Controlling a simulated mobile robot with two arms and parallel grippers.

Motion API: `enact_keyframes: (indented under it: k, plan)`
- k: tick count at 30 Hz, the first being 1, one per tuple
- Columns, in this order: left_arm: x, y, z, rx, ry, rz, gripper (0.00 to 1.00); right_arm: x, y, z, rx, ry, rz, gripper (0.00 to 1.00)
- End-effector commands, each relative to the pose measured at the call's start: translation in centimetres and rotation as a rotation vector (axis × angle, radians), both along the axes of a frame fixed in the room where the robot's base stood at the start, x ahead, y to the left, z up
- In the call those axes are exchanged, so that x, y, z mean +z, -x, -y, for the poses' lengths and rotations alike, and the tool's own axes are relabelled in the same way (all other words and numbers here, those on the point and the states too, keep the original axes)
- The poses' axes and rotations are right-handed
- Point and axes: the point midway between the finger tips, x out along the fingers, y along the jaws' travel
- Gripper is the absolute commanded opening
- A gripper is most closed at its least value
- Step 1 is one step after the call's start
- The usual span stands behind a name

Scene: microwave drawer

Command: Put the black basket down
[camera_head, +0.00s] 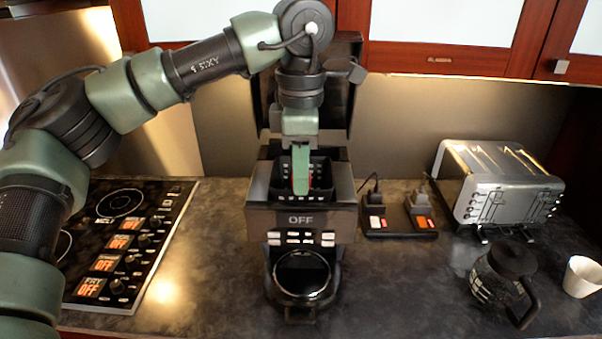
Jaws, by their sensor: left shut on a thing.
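The black basket (322,172) is at the open top of the coffee maker (301,219), partly hidden behind my gripper. My left gripper (301,184) reaches down from above and is shut on the basket. The basket looks upright; I cannot tell whether it rests on the machine or hangs slightly above its seat. The coffee maker's lid stands raised behind my arm, and its front display reads OFF. My right gripper is not in view.
A stovetop (125,240) lies at the left. A switch block with plugs (398,221), a silver toaster (497,186), a dark carafe (500,279) and a white cup (582,277) stand at the right. The counter (395,290) is clear between coffee maker and carafe.

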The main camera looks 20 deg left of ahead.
Motion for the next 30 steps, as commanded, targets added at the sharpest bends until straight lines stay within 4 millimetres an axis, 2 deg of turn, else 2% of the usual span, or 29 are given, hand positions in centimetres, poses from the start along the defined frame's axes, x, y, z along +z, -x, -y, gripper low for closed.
enact_keyframes:
  k: [9, 12, 23, 26, 28, 30]
  plan:
    - [-1.2, 0.0, 0.0, 0.000, -0.001, -0.001, 0.00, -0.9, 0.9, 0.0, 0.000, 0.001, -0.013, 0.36]
    - [-1.0, 0.0, 0.0, 0.000, -0.001, -0.001, 0.31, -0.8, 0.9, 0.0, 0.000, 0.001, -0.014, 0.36]
    - [-0.6, 0.0, 0.0, 0.000, -0.001, 0.000, 0.31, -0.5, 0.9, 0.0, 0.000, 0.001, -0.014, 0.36]
    - [0.6, 0.0, 0.0, 0.000, -0.001, 0.002, 0.31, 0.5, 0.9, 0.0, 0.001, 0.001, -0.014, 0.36]
    - [1.1, -0.1, 0.1, 0.001, 0.000, 0.003, 0.31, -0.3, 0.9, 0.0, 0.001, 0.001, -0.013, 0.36]
    - [2.6, -0.1, 0.1, 0.000, 0.001, 0.004, 0.31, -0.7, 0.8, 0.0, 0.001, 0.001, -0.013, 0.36]
